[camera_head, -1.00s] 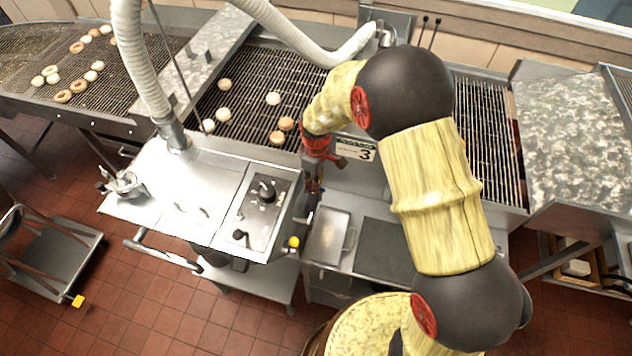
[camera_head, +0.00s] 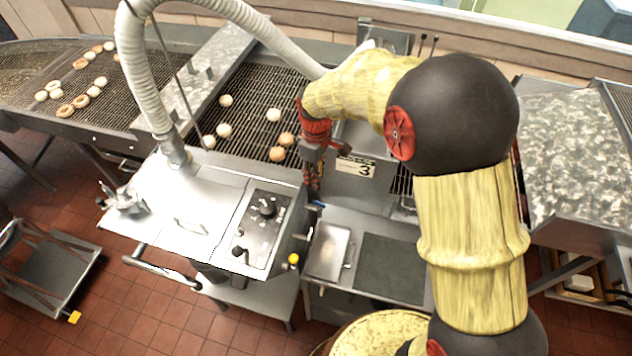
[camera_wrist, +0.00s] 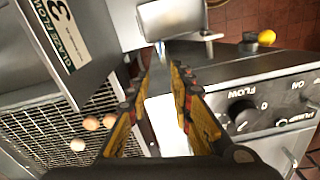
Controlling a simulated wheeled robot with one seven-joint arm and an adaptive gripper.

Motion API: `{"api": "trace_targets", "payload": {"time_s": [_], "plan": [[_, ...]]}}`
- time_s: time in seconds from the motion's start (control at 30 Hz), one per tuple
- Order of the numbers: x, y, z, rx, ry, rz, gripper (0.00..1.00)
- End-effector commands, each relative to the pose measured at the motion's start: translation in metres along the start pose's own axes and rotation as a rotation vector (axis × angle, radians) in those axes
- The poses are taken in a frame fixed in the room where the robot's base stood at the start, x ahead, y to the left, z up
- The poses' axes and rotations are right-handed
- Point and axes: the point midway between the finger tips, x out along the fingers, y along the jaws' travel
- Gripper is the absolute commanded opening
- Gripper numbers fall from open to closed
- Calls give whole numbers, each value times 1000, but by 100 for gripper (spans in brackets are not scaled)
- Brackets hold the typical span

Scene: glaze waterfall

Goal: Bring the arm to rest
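My gripper (camera_head: 314,188) hangs pointing down beside the right side of the glaze machine's control box (camera_head: 262,228), below the red wrist. In the wrist view its two yellow-and-black fingers (camera_wrist: 161,64) stand apart with nothing seen held between them. A small pale blue-white piece (camera_wrist: 161,50) shows just past the fingertips; I cannot tell whether they touch it. The yellow arm with black joints reaches in from the lower right and bends over the conveyor. The control panel with its "FLOW" knob (camera_wrist: 241,112) is close to the right finger.
Several donuts (camera_head: 273,115) lie on the wire conveyor (camera_head: 250,90). A sign marked 3 (camera_head: 355,167) is close to the wrist. A metal tray (camera_head: 327,250) and a dark mat (camera_head: 388,268) lie on the lower shelf. A white hose (camera_head: 235,15) arches behind the arm. Open tiled floor lies at lower left.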

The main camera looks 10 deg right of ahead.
Motion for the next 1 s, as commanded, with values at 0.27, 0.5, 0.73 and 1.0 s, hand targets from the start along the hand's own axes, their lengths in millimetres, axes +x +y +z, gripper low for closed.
{"api": "trace_targets", "payload": {"time_s": [0.27, 0.5, 0.73, 1.0], "plan": [[-2, 0, 0, 0, 0, 0, 22], [-1, 0, 0, 0, 0, 0, 22], [-1, -1, 1, 87, -3, -2, 22], [-2, -42, 49, 366, -55, -35, 22]]}}
